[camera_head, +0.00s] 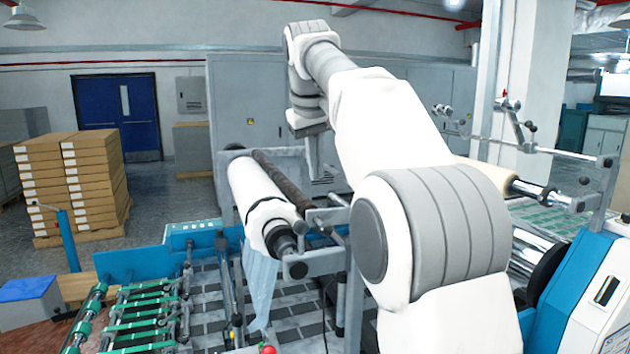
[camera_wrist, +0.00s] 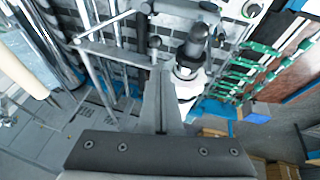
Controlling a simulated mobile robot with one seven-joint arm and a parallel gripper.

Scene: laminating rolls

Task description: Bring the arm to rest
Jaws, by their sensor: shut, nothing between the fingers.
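My gripper (camera_head: 314,172) hangs at the end of my raised, bent arm and points down in the head view. It is just behind and to the right of the white film roll (camera_head: 258,188). In the wrist view, the fingers of my gripper (camera_wrist: 160,80) are together with nothing between them. The white roll (camera_wrist: 188,88) and its dark shaft end show right beside the fingers there. I cannot tell the exact gap between fingers and roll. My arm hides part of the machine behind it.
A dark roller (camera_head: 280,180) lies beside the white roll, and translucent film (camera_head: 259,285) hangs below it. A cream roll (camera_head: 485,176) is mounted on the right. Blue machine housing (camera_head: 580,300) stands front right. Stacked boxes (camera_head: 92,180) stand on a pallet at left.

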